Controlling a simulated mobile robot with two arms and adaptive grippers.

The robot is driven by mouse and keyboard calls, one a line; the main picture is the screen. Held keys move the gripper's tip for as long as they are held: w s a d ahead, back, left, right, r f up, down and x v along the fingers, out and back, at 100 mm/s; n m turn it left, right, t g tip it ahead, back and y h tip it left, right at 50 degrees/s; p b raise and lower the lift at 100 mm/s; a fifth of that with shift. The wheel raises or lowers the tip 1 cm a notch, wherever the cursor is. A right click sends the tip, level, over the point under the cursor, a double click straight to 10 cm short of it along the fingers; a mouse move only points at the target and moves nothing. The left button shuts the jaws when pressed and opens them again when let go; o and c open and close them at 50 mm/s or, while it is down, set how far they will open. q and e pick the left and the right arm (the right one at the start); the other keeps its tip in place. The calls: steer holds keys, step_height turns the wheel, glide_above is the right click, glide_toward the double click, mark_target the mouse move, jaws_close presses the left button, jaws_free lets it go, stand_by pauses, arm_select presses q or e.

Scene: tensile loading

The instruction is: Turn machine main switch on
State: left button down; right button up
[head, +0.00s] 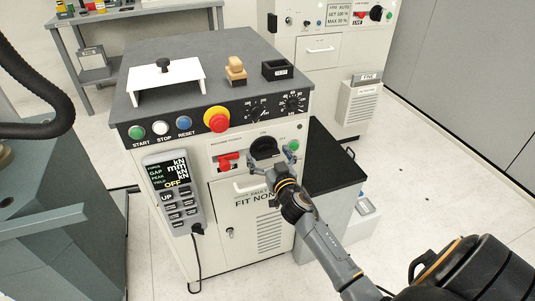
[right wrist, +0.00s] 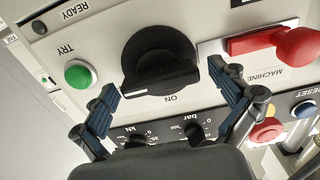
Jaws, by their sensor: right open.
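My right gripper (head: 281,161) is at the panel, just below and right of the knob in the head view. In the right wrist view its open fingers (right wrist: 167,84) stand on either side of the knob, apart from it. My left gripper is not in view.
A red handle (head: 228,161) sits left of the knob and a green button (head: 293,145) right of it. A red emergency button (head: 216,119) is above. A hand pendant (head: 173,188) showing "OFF" hangs at the left. A black-topped block (head: 333,165) stands at the right.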

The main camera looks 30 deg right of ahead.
steer(key=c, duration=1.1)
steer(key=shift+c, duration=0.2)
steer(key=shift+n, duration=0.4)
steer(key=n, duration=0.4)
steer(key=shift+a, duration=0.1)
steer(key=n, duration=0.4)
steer(key=shift+a, duration=0.1)
steer(key=n, duration=0.5)
steer(key=shift+f, duration=0.1)
steer(key=n, duration=0.4)
steer(key=shift+n, duration=0.3)
